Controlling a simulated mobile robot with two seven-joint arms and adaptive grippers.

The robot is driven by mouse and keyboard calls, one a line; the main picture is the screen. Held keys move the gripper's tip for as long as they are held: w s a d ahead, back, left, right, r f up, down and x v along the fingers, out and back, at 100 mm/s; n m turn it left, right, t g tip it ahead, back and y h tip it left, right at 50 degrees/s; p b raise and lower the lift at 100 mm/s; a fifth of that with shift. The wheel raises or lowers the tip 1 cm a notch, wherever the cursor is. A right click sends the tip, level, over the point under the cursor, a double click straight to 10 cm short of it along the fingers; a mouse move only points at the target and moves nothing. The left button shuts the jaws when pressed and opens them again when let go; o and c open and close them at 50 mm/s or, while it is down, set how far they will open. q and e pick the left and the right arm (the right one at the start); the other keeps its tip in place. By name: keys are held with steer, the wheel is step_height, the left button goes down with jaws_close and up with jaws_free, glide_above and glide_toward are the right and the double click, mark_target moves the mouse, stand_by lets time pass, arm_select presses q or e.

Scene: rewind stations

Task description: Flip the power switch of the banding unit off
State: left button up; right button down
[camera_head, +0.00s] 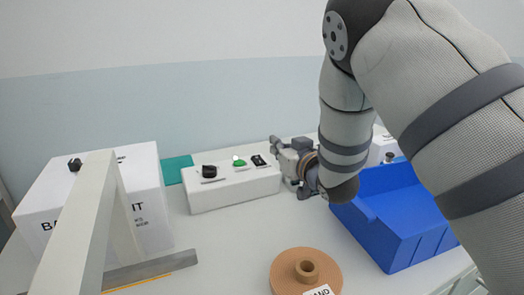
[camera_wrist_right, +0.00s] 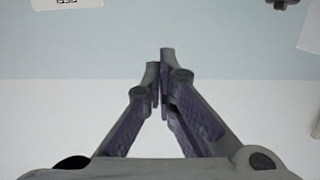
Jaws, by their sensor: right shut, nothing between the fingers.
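The banding unit is the large white box (camera_head: 145,180) at the left of the head view, with partly hidden black lettering. A low white control box (camera_head: 235,189) stands to its right. On its top are a black knob (camera_head: 209,171), a green button (camera_head: 239,163) and a small black switch-like part (camera_head: 258,160); its position cannot be read. My right gripper (camera_head: 275,146) is just right of that black part, above the box's right end; contact cannot be told. In the right wrist view its fingers (camera_wrist_right: 160,68) are shut and empty. My left gripper is out of view.
A blue bin (camera_head: 395,230) stands at the right, partly behind my right arm. A brown reel (camera_head: 283,270) lies at the front. A pale frame (camera_head: 85,220) and a metal strip (camera_head: 150,270) are at the front left. The table between the control box and reel is clear.

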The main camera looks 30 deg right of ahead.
steer(key=b, duration=0.2)
glide_above(263, 161)
step_height(263, 161, down, 2)
steer(key=shift+f, duration=0.95)
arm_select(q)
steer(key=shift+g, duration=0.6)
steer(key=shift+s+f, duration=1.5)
arm_select(e)
steer(key=shift+f, duration=0.75)
steer(key=shift+w, duration=0.1)
